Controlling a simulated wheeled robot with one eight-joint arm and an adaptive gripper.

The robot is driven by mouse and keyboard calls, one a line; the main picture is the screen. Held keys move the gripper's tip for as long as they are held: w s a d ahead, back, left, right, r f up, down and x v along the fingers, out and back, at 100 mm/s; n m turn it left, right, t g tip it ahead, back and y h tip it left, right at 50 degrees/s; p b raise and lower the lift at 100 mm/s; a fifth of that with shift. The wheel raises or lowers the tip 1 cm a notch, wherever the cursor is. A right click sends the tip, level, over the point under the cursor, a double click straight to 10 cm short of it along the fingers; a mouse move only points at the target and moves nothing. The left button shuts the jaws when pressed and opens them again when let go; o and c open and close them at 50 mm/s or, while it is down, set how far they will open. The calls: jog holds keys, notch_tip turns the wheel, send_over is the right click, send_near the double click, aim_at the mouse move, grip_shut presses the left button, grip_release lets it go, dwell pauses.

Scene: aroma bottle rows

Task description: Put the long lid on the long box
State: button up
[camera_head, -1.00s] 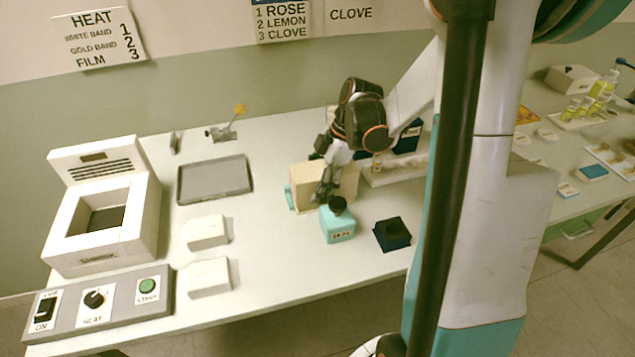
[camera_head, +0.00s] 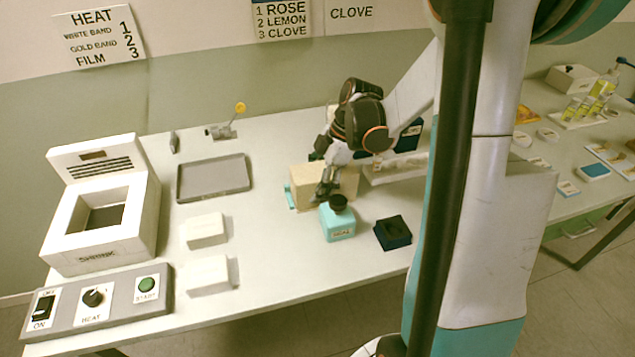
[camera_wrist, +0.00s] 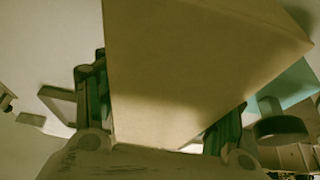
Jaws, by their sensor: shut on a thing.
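A tan, box-shaped piece (camera_head: 308,184), which looks like the long lid, is at the middle of the white table. My gripper (camera_head: 325,188) is shut on it from above. In the wrist view the tan piece (camera_wrist: 200,70) fills the middle between my gripper's fingers (camera_wrist: 160,128). Whether it touches the table is unclear. A long, low, pale piece (camera_head: 385,177), possibly the long box, lies just right of my gripper. My arm hides much of it, and its contents cannot be made out.
A teal bottle with a black cap (camera_head: 338,222) stands close in front of the tan piece. A dark blue holder (camera_head: 392,233) is to its right. A grey tray (camera_head: 213,180) and two white blocks (camera_head: 206,230) lie left, with clear table between.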

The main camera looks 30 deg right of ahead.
jog(key=shift+s+f, duration=0.3)
jog(key=shift+f, duration=0.3)
jog(key=c, duration=0.3)
jog(key=shift+o, duration=0.3)
jog(key=shift+f+b, duration=0.1)
jog(key=shift+b, duration=0.3)
jog(key=o, duration=1.5)
jog(key=shift+c, duration=0.2)
jog(key=o, duration=0.4)
jog(key=shift+w+d, duration=0.1)
jog(key=shift+d, duration=0.05)
jog(key=shift+c, duration=0.2)
jog(key=shift+w+r, duration=0.1)
jog(key=shift+r, duration=0.1)
